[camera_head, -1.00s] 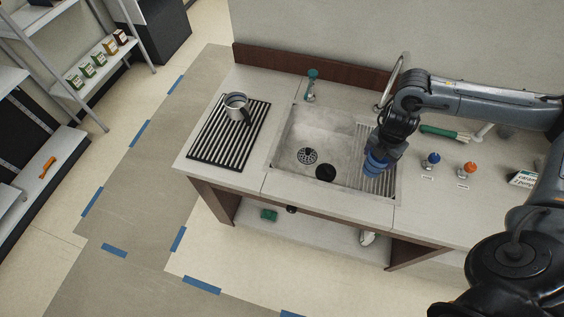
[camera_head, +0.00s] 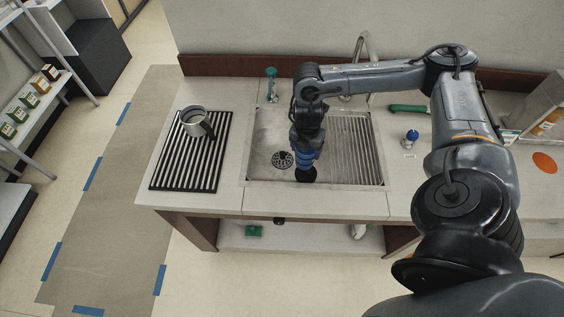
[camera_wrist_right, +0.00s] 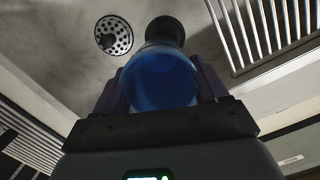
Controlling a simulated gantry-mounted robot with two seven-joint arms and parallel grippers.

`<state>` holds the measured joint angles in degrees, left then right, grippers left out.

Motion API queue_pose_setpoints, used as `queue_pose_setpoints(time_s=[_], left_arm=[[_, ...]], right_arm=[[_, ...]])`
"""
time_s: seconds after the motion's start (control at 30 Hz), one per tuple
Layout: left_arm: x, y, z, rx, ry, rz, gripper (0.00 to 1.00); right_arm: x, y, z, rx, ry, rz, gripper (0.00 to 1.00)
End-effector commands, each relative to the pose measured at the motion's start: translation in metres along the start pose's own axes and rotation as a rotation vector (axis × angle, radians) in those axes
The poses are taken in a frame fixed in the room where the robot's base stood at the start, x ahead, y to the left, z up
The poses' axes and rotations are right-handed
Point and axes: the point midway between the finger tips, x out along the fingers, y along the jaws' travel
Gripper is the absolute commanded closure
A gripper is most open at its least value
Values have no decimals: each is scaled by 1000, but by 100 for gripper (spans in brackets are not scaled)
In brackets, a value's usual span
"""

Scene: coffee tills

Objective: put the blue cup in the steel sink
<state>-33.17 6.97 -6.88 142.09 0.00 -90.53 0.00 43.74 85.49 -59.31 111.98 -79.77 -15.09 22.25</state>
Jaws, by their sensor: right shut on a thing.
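The blue cup (camera_head: 304,160) is held by my right gripper (camera_head: 305,150) over the steel sink (camera_head: 262,135). In the right wrist view the blue cup (camera_wrist_right: 160,78) fills the space between the two fingers, with one finger at each side. The sink floor shows behind it with a round strainer drain (camera_wrist_right: 114,35). The cup's height above the sink floor is hard to tell. My left gripper is not in view.
A black ribbed mat (camera_head: 172,165) with a steel pitcher (camera_head: 196,121) lies left of the sink. A teal-topped bottle (camera_head: 271,85) and a curved faucet (camera_head: 365,45) stand behind it. A blue-topped knob (camera_head: 412,137) is to the right. Ridged drainboard (camera_head: 355,140) fills the sink's right part.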

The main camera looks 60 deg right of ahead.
Motion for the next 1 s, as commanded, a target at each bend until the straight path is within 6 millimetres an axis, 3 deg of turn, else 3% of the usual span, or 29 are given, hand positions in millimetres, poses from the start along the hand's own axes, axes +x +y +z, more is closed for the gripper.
queue_pose_setpoints(time_s=[0.2, 0.4, 0.63, 1.0], left_arm=[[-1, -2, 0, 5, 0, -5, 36], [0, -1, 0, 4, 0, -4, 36], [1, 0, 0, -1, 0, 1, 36], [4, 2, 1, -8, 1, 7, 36]], right_arm=[[23, 42, -24, -1, 3, 3, 60], [37, 64, -36, 0, 1, 2, 60], [45, 70, -39, 0, 0, -1, 60], [81, 70, -43, -1, 0, 0, 60]])
